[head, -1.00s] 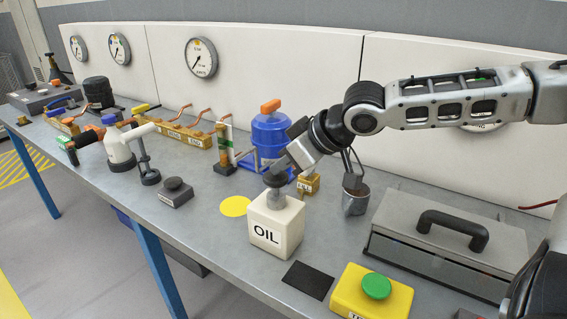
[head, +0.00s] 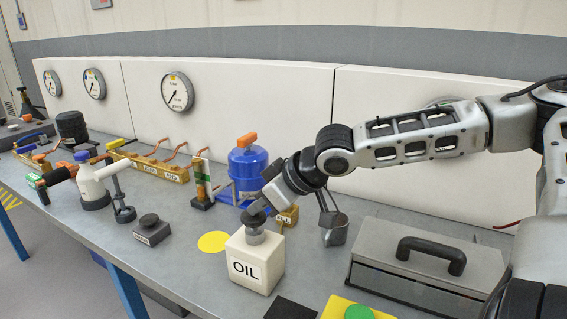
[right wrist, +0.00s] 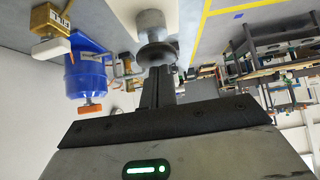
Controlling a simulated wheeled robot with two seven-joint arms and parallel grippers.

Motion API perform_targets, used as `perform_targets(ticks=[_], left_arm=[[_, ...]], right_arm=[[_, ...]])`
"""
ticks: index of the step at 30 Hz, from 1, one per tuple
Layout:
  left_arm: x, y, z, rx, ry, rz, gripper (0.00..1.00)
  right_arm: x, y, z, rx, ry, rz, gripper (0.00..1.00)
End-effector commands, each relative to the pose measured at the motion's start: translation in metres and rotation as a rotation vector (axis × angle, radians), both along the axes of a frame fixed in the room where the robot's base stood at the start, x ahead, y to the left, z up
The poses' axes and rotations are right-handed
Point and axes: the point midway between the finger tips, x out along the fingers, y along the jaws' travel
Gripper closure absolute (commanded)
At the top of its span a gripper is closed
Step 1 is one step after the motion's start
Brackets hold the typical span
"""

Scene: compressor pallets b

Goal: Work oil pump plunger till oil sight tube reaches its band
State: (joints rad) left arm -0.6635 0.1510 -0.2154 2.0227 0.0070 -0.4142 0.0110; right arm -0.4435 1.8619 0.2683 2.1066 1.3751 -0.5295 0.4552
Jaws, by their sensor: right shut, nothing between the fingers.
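The oil pump is a white block (head: 255,262) lettered OIL on the bench, with a grey plunger (head: 255,236) standing upright from its top. The plunger's round knob shows in the right wrist view (right wrist: 156,54). My right gripper (head: 260,208) is shut and empty, its fingertips at the plunger knob from above; they look to be touching it. An upright sight tube (head: 201,177) with a green band stands behind and to the left of the pump; its oil level is too small to read. My left gripper is out of view.
A blue tank (head: 247,170) with an orange handle stands behind the pump. A metal cup (head: 334,230) and a grey case (head: 425,262) are to the right. A yellow-green button box (head: 350,308) is in front. A yellow disc (head: 214,242) marks clear bench at left.

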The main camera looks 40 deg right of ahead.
Motion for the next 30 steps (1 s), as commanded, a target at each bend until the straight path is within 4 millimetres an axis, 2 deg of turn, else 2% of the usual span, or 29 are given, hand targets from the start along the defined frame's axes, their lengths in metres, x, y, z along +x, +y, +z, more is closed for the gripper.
perform_targets(ticks=[1, 3, 5, 11, 13, 20, 24, 30], left_arm=[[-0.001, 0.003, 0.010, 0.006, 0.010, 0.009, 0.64], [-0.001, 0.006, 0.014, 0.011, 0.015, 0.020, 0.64], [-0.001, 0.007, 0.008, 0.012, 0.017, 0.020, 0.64], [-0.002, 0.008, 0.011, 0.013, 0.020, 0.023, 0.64], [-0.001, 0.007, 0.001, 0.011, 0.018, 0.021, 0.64], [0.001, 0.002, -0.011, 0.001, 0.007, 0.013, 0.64], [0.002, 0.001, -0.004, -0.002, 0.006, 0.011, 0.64], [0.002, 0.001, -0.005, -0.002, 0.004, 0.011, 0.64]], right_arm=[[-0.001, -0.001, 0.018, 0.001, 0.000, -0.004, 1.00], [-0.002, -0.003, 0.032, 0.000, -0.004, -0.007, 1.00], [-0.006, -0.006, 0.030, 0.005, -0.010, -0.013, 1.00], [-0.018, -0.008, 0.043, 0.007, -0.012, -0.006, 1.00], [-0.019, -0.008, 0.039, 0.008, -0.014, -0.008, 1.00], [-0.033, -0.014, 0.053, 0.009, -0.018, -0.005, 1.00], [-0.046, -0.020, 0.073, 0.009, -0.018, -0.006, 1.00], [-0.062, -0.027, 0.089, 0.003, -0.014, -0.006, 1.00]])
